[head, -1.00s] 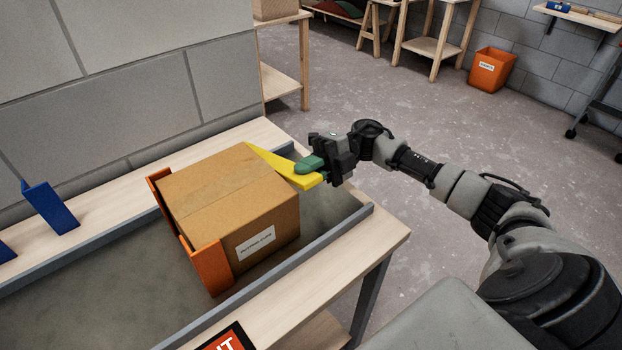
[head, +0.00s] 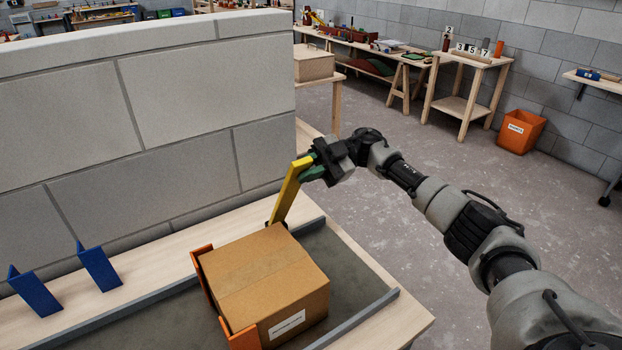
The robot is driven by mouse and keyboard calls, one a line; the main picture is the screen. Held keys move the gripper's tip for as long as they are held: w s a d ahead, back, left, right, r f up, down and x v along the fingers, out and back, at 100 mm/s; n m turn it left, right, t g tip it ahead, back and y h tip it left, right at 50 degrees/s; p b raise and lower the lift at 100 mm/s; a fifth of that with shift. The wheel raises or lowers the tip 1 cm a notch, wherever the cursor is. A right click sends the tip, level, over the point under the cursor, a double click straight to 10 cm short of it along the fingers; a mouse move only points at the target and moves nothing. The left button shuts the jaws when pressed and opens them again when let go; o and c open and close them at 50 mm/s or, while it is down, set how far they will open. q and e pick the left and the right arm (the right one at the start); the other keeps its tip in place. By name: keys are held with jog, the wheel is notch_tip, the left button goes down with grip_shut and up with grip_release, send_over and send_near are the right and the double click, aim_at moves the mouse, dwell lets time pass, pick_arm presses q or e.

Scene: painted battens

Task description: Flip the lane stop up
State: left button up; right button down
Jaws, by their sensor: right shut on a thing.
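The lane stop is a yellow bar (head: 287,193) behind the cardboard box in the head view. It stands steeply up from the far side of the lane, leaning a little to the right at its top. My right gripper (head: 311,168), with green finger pads, is shut on the bar near its upper end. The bar's foot is partly hidden behind the box. The cardboard box (head: 262,275) sits in the grey lane (head: 345,270) with a white label on its front. My left gripper is not in view.
Orange brackets (head: 240,338) hold the box's left side. Two blue angled pieces (head: 98,266) stand on the wooden edge at left. A grey block wall (head: 180,100) rises behind the lane. Open floor lies to the right, with an orange bin (head: 521,131) farther back.

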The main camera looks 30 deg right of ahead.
jog(key=shift+w+r, duration=0.4)
jog(key=shift+w, duration=0.25)
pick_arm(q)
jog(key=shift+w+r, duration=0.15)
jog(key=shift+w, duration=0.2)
pick_arm(e)
jog(key=shift+r, duration=0.15)
jog(key=c, duration=1.3)
grip_release()
jog(key=shift+o, duration=0.9)
jog(key=shift+w, duration=0.25)
jog(key=shift+f, duration=0.2)
jog(key=shift+s, duration=0.1)
